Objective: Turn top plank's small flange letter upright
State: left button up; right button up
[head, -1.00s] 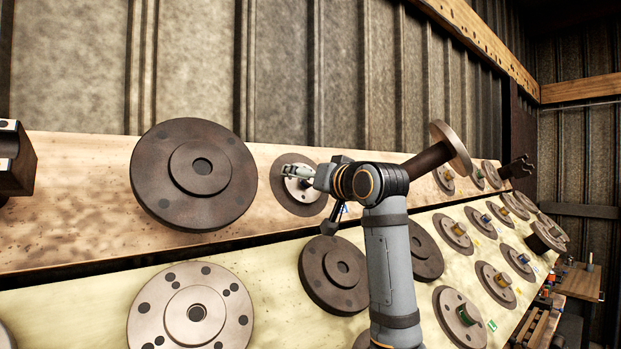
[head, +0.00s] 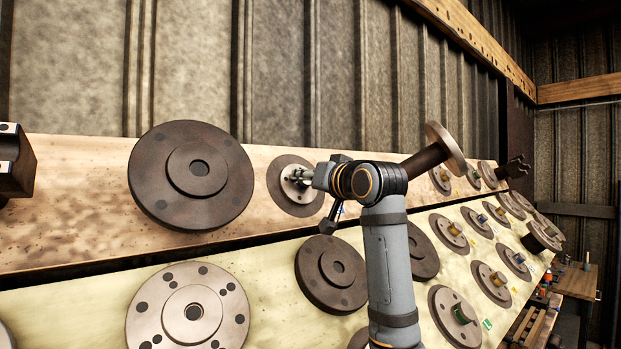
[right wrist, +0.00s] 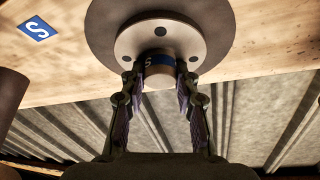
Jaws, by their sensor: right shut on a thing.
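The small flange (head: 293,196) is mounted on the upper plank (head: 90,200), a dark disc with a paler raised face. In the right wrist view its pale round face (right wrist: 195,38) and central hub (right wrist: 160,76) show, with a blue band on the hub. A small letter, seemingly an S (right wrist: 149,62), shows on the band, tilted in this view. My right gripper (right wrist: 160,80) is shut on the hub, one finger on each side. In the head view the right gripper (head: 301,176) reaches the flange from the right, partly covering it. My left gripper is not in view.
A blue S label (right wrist: 38,28) is on the plank beside the flange. A large dark flange (head: 215,205) is left of it. The lower plank (head: 90,310) carries several flanges. A dark shaft with a pale disc (head: 445,148) stands out behind my wrist. Corrugated wall lies behind.

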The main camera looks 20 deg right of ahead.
jog(key=shift+w+f, duration=0.1)
jog(key=shift+f, duration=0.2)
grip_shut()
jog(key=m+h, duration=0.2)
jog(key=m, duration=0.1)
jog(key=shift+a+m, duration=0.15)
jog(key=shift+m, duration=0.25)
jog(key=m+g+h, duration=0.1)
jog(key=m, duration=0.1)
jog(key=shift+m, duration=0.4)
